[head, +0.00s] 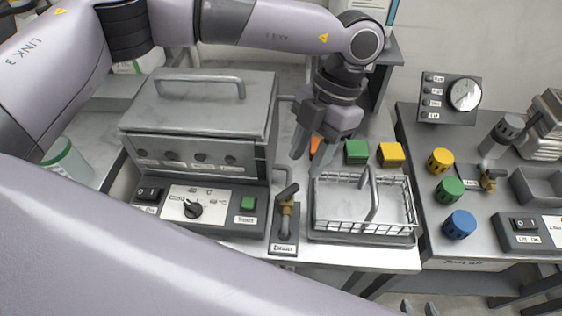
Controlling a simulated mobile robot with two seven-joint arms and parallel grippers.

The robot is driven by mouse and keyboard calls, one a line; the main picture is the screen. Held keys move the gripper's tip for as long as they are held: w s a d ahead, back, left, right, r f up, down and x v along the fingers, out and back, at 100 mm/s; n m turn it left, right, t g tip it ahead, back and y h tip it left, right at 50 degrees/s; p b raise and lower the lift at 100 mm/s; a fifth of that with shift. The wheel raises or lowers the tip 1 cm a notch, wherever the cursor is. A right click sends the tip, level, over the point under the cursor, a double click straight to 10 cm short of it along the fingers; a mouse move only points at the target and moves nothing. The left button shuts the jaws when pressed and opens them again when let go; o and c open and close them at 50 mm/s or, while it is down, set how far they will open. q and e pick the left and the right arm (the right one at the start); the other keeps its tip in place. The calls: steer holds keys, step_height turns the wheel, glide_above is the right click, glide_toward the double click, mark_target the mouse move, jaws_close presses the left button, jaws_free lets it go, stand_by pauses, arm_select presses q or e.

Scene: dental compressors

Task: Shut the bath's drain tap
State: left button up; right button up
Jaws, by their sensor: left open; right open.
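The bath (198,150) is a grey metal box with a closed, handled lid, left of centre in the head view. The drain tap (286,208) is a brass valve with a dark lever on a labelled plate (284,248), by the bath's front right corner. Its lever slants up to the right. My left gripper (331,165) is open and points down, behind and right of the tap, over the back of the wire basket. It appears apart from the tap. Only the dark fingertips of my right gripper (418,308) show at the bottom edge; they are open.
A wire basket (408,210) with an upright handle stands right of the tap. Green (356,152) and yellow (391,154) blocks lie behind it. The bath's control panel (190,207) is in front. A right-hand bench (472,228) holds coloured knobs and another brass valve (489,178).

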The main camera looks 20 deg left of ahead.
mark_target(289, 190)
arm_select(q)
steer(key=x, duration=0.2)
steer(key=p+x, duration=0.1)
steer(key=x, duration=0.4)
steer(key=shift+a, duration=0.4)
jaws_close()
